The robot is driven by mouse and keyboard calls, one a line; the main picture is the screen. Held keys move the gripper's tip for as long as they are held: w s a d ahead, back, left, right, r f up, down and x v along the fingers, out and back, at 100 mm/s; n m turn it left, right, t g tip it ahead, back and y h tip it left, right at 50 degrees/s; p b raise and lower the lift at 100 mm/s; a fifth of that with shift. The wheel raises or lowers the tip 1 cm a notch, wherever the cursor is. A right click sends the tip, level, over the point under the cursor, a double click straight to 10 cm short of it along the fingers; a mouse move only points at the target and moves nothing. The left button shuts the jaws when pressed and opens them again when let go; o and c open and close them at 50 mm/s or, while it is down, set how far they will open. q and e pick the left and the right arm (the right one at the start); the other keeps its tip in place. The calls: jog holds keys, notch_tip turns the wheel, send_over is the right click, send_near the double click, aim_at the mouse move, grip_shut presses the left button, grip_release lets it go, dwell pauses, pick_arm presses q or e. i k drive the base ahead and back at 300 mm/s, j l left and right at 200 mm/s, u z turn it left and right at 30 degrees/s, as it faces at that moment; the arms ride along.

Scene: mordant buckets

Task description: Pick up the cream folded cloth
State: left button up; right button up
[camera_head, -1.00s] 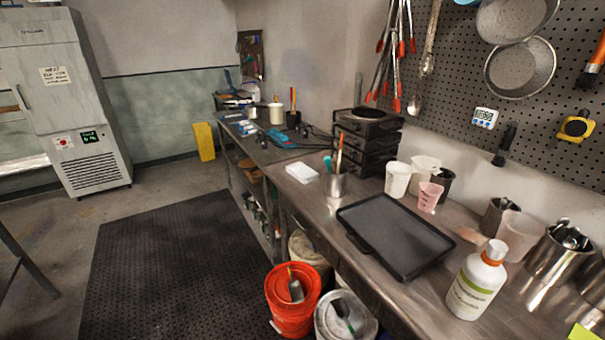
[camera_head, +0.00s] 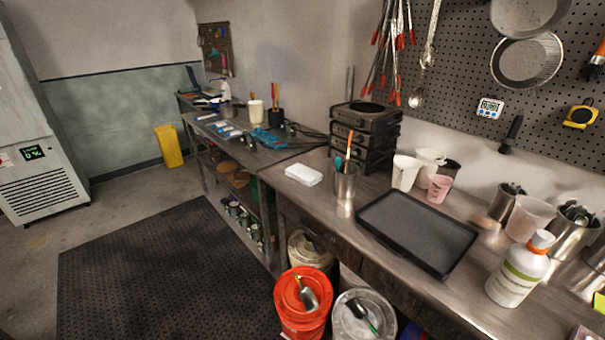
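A small white, slightly creamy folded cloth (camera_head: 304,175) lies flat on the metal counter. It is left of the metal cup of utensils and in front of the stacked black hot plates. Nothing covers it. Neither of my grippers shows in the head view.
A metal cup with utensils (camera_head: 345,184) stands right of the cloth. A black tray (camera_head: 418,232), a white bottle (camera_head: 520,270) and black hot plates (camera_head: 365,135) share the counter (camera_head: 300,204). Red (camera_head: 302,305) and white (camera_head: 362,318) buckets stand below. A black floor mat (camera_head: 165,275) is clear.

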aim_at(309, 178)
jog(key=i+j+z, duration=0.15)
jog(key=j, duration=0.35)
jog(key=i+j+z, duration=0.15)
jog(key=j, duration=0.4)
jog(key=i+j+z, duration=0.2)
jog(key=j, duration=0.3)
jog(key=j+z, duration=0.15)
jog(key=j, duration=0.4)
jog(key=i+j+z, duration=0.1)
jog(key=j, duration=0.25)
jog(key=i+j+z, duration=0.1)
jog(key=j, duration=0.2)
jog(key=i+j+z, duration=0.1)
jog(key=j, duration=0.25)
jog(key=i+j+z, duration=0.25)
jog(key=j, duration=0.35)
jog(key=i+j+z, duration=0.15)
jog(key=i+j, duration=0.15)
